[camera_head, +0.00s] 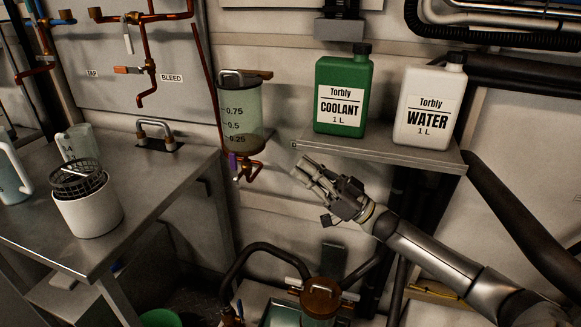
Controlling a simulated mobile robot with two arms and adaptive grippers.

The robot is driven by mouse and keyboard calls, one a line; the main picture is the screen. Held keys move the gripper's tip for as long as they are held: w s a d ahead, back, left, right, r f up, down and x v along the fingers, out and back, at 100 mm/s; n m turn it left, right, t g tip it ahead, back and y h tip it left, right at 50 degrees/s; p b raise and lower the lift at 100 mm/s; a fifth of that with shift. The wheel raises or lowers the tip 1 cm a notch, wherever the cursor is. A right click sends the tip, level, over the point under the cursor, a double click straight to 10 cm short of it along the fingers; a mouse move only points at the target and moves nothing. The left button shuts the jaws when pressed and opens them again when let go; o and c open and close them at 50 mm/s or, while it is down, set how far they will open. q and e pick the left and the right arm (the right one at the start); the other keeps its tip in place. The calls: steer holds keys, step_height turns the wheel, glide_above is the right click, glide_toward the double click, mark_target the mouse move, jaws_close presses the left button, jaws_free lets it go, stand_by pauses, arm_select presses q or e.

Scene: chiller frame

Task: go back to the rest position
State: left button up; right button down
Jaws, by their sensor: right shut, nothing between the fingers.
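My right gripper (306,173) is in the middle of the head view, its arm coming in from the lower right. It is shut and empty. It hangs in the air in front of the wall, just below the left end of the metal shelf (385,152), and points up and left. The graduated clear container (240,112) with brownish liquid at its bottom is to its upper left, apart from the fingers. My left gripper does not show.
A green coolant jug (343,90) and a white water jug (428,103) stand on the shelf. At left, a metal bench (150,185) holds a white pot (88,213) with a dark basket (78,178) on top and clear jugs (77,143). Below my gripper are black hoses and a copper-topped vessel (320,297).

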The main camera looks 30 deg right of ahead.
steer(key=shift+s+d, duration=0.15)
steer(key=shift+s, duration=0.05)
